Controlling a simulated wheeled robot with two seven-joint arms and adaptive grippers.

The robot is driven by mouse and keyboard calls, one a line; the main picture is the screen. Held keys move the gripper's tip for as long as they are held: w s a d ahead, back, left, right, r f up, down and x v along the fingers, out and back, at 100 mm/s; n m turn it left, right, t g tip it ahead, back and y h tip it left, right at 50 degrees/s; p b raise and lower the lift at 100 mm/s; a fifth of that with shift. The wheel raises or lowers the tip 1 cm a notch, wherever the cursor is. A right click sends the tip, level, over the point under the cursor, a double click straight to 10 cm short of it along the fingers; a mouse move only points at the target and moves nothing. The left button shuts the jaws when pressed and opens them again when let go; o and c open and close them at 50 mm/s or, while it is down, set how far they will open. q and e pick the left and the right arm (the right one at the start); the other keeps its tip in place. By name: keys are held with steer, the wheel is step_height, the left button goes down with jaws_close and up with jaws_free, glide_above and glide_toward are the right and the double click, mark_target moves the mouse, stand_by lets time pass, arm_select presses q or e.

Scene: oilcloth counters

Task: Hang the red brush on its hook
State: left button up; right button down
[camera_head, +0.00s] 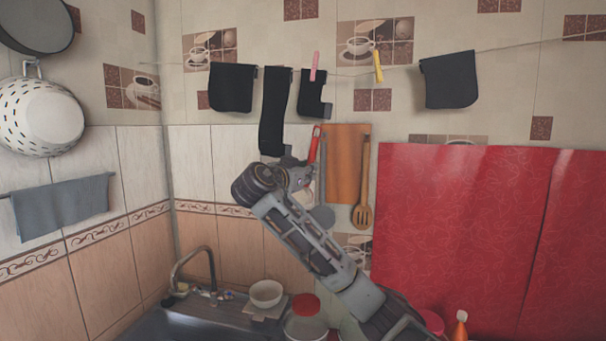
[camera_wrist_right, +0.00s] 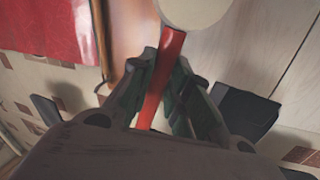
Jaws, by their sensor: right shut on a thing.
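The red brush shows in the head view as a red handle (camera_head: 314,145) standing nearly upright above my right gripper (camera_head: 301,174), in front of the tiled wall. In the right wrist view, the red handle (camera_wrist_right: 165,75) runs between the two fingers of my right gripper (camera_wrist_right: 163,82), which is shut on it. A cream rounded shape (camera_wrist_right: 192,9) lies at the handle's far end; it looks like the brush head, partly cut off by the frame. I cannot make out the hook; my gripper and arm cover part of the wall there. My left gripper is not in view.
A wooden board (camera_head: 347,150), a grey utensil (camera_head: 325,214) and a slotted wooden spatula (camera_head: 362,215) hang close right of my gripper. Black cloths (camera_head: 274,105) hang from a line just above.

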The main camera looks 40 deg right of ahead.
stand_by(0.3)
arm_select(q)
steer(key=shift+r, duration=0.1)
arm_select(e)
steer(key=shift+w+d, duration=0.2)
steer(key=shift+d, duration=0.05)
steer(key=shift+w+d, duration=0.1)
steer(key=shift+w+d+f+p, duration=0.1)
steer(key=shift+w+d+p, duration=0.35)
steer(key=shift+d, duration=0.15)
steer(key=shift+w+d+f+p, duration=0.2)
steer(key=shift+w+d+p, duration=0.05)
steer(key=shift+w+d, duration=0.5)
steer(key=shift+w+d+f+p, duration=0.25)
steer(key=shift+w+d, duration=0.3)
steer(key=shift+d, duration=0.35)
steer(key=shift+w+d+f+p, duration=0.15)
steer(key=shift+w+d+p, duration=0.1)
steer(key=shift+w+d, duration=0.5)
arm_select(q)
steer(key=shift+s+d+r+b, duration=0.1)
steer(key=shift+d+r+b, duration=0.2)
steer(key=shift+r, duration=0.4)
arm_select(e)
steer(key=shift+s+f, duration=0.1)
